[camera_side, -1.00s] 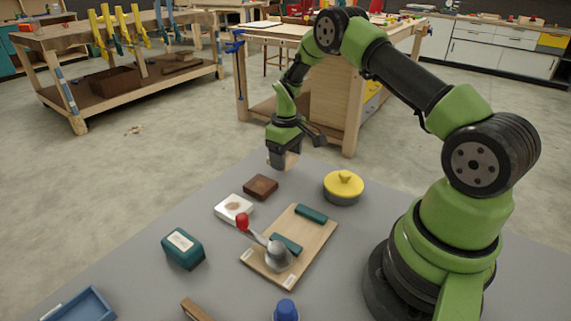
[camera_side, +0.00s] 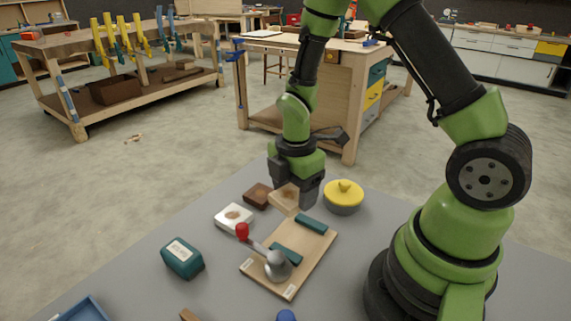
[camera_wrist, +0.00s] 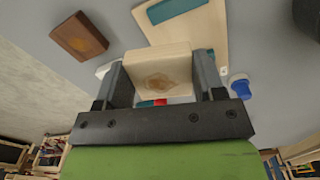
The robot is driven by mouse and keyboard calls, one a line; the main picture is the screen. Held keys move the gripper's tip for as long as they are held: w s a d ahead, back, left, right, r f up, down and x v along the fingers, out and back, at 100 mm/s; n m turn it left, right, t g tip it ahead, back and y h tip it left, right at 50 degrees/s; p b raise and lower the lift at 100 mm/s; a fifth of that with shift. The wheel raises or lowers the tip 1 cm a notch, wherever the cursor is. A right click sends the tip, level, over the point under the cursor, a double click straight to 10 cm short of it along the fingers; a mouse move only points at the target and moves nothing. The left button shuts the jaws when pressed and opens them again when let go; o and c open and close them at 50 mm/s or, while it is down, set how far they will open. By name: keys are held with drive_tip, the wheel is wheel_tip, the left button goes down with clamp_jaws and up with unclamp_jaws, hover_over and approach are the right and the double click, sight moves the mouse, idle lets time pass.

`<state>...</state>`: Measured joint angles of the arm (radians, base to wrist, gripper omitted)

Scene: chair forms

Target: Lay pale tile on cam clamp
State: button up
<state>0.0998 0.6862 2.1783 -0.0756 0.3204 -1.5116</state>
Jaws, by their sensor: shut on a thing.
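The pale wooden tile (camera_side: 284,198) is held in my gripper (camera_side: 298,197), above the table beyond the clamp's far end. In the wrist view the tile (camera_wrist: 158,70) sits between both fingers of my gripper (camera_wrist: 160,78), with a brown patch on its face. The cam clamp (camera_side: 313,268) is a light wooden board with two dark green pads, a silver cam and a lever with a red knob (camera_side: 242,231). In the wrist view the clamp board (camera_wrist: 207,32) is partly hidden behind the tile.
A dark brown tile (camera_side: 257,195) and a white tile (camera_side: 232,217) lie left of the clamp. A yellow-lidded round pot (camera_side: 343,195) stands close right of my gripper. A teal box (camera_side: 182,258), a blue tray (camera_side: 84,310) and a blue knob (camera_side: 286,316) are nearer.

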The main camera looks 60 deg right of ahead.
sight(302, 236)
drive_tip(key=shift+s+a+n, duration=0.35)
drive_tip(key=shift+s+n, duration=0.25)
drive_tip(key=shift+s, duration=0.05)
drive_tip(key=shift+s+a+n, duration=0.3)
drive_tip(key=shift+s+n, duration=0.3)
drive_tip(key=shift+s+a, duration=0.15)
drive_tip(key=shift+s, duration=0.05)
drive_tip(key=shift+s+f, duration=0.1)
drive_tip(key=shift+f, duration=2.75)
drive_tip(key=shift+f, duration=0.6)
drive_tip(key=o, duration=1.1)
drive_tip(key=shift+r, duration=0.1)
drive_tip(key=shift+r, duration=2.95)
